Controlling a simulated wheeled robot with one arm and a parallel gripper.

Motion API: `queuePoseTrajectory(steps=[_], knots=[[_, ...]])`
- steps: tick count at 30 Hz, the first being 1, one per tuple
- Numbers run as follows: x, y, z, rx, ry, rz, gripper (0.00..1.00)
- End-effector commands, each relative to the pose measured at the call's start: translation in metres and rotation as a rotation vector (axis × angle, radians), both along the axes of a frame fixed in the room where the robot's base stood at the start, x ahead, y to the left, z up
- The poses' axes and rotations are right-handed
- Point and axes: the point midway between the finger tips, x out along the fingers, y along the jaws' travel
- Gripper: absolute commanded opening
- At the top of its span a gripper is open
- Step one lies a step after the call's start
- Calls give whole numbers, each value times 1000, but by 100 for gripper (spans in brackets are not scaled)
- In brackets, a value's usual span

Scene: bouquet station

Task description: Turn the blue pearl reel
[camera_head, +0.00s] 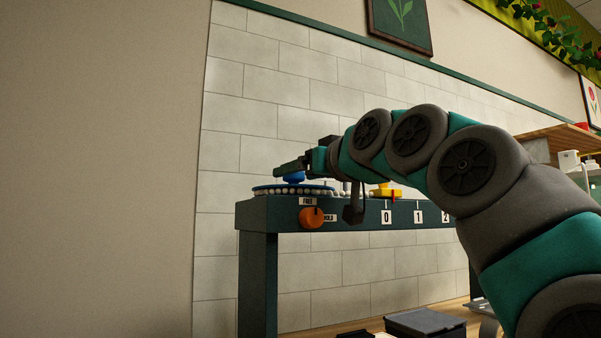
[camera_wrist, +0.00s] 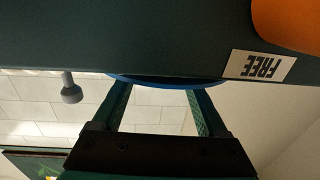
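The blue pearl reel (camera_head: 292,189) lies flat on the left end of the dark green bench, with pale pearls around its rim and a blue knob (camera_head: 294,179) on top. In the wrist view the reel (camera_wrist: 165,84) shows only as a thin blue edge beyond the bench panel. My gripper (camera_head: 284,170) is over the reel at the height of the knob. In the wrist view its two fingers (camera_wrist: 160,92) stand wide apart with a clear gap; the tips are hidden behind the reel and panel. I cannot tell whether they touch the knob.
An orange dial (camera_head: 312,217) with FREE and HOLD labels is on the bench front (camera_head: 345,214). A yellow part (camera_head: 385,191) stands on the bench right of the reel, above number plates. A tiled wall is close behind. Dark boxes (camera_head: 425,322) lie lower down.

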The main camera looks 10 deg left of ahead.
Motion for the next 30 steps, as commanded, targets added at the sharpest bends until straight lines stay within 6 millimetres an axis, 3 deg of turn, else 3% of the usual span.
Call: queuePoseTrajectory(steps=[2,19,30], knots=[[0,0,0,0,0,0,66],[0,0,0,0,0,0,1],[0,0,0,0,0,1,0]])
